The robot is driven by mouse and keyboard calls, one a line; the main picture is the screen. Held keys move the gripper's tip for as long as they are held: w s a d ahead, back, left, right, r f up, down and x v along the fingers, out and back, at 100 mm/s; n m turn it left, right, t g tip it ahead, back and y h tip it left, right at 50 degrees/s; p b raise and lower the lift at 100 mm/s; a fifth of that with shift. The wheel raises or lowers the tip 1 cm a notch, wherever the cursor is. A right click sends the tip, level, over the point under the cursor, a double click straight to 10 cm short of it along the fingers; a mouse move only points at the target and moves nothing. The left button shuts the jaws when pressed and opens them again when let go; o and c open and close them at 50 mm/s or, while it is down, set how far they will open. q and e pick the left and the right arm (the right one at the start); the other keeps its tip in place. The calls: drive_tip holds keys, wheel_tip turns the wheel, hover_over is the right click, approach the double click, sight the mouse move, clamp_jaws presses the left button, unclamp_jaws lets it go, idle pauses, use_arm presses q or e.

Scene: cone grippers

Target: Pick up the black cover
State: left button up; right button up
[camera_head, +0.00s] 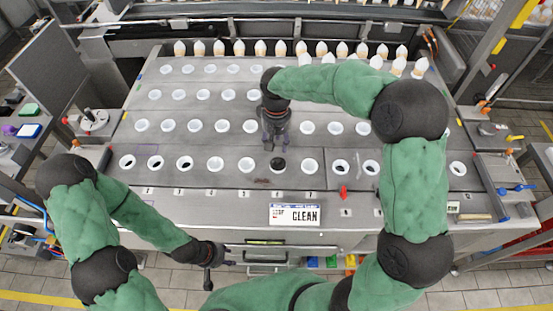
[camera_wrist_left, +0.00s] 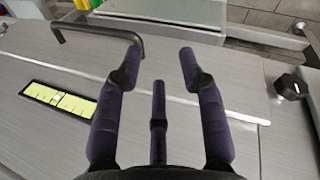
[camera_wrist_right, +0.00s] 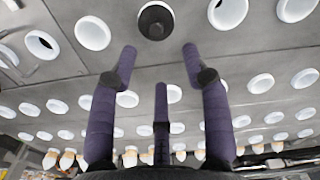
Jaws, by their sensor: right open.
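The black cover (camera_head: 277,164) sits in a white-rimmed hole in the front row of the grey machine table. In the right wrist view the black cover (camera_wrist_right: 155,21) is round with a small knob in its middle, inside a white ring. My right gripper (camera_head: 275,146) points down just behind the black cover, its fingers apart and empty. In the right wrist view the right gripper (camera_wrist_right: 160,55) shows its fingers short of the cover. My left gripper (camera_head: 208,289) hangs empty in front of the table; in the left wrist view the left gripper (camera_wrist_left: 160,60) has its fingers spread.
White cups (camera_head: 216,164) fill several rows of holes in the table. White-tipped cones (camera_head: 260,48) stand along the back edge. A CLEAN sign (camera_head: 295,214) lies on the front ledge. A red lever (camera_head: 343,192) stands right of the cover. A black handle (camera_wrist_left: 98,32) is near the left gripper.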

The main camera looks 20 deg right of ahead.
sight(278, 160)
drive_tip(key=f, duration=0.3)
drive_tip(key=f+b, duration=0.1)
drive_tip(key=f, duration=0.5)
drive_tip(key=shift+s+d+f+b, duration=0.2)
drive_tip(key=shift+d+f+b, duration=0.05)
drive_tip(key=shift+b, duration=0.05)
clamp_jaws()
